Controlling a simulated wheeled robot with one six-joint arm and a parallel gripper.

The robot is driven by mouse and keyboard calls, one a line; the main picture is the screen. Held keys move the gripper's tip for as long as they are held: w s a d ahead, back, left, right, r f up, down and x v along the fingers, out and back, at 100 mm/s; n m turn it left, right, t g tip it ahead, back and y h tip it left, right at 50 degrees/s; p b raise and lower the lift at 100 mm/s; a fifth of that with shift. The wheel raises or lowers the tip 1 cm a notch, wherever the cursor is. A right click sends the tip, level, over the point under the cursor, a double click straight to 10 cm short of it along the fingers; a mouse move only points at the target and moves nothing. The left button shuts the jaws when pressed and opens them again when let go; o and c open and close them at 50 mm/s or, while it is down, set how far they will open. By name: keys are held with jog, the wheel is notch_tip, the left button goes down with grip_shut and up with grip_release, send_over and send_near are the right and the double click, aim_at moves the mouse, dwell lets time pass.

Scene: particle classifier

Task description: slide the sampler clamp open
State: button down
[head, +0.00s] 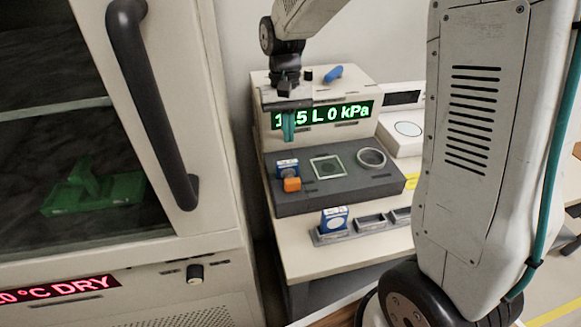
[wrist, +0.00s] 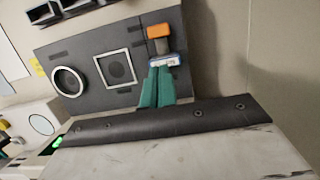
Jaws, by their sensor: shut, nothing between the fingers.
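My gripper (head: 288,137) is shut and empty, its teal fingers pointing down over the left part of the classifier's dark deck (head: 338,190). In the wrist view the fingertips (wrist: 158,70) appear just beside a blue-and-white piece (wrist: 165,60); I cannot tell whether they touch it. An orange block (wrist: 158,31) is beyond that piece. In the head view the blue-and-white piece (head: 287,168) stands at the deck's left, with the orange block (head: 292,184) in front of it. The orange block may be the clamp's handle; I cannot tell whether the clamp is open.
A square frame (head: 327,166) and a round ring (head: 371,158) lie right of the clamp area. A green display (head: 330,114) stands behind. A rack (head: 344,232) in front holds a blue-and-white box (head: 334,218). A cabinet with a dark handle (head: 150,100) is at left.

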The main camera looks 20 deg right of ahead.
aim_at(293, 179)
jog(key=shift+f, duration=0.1)
jog(key=x, duration=0.9)
jog(key=shift+s+f, duration=0.1)
jog(key=shift+f, duration=0.3)
jog(key=shift+s+a, duration=0.2)
jog(key=shift+s, duration=0.9)
jog(key=v, duration=1)
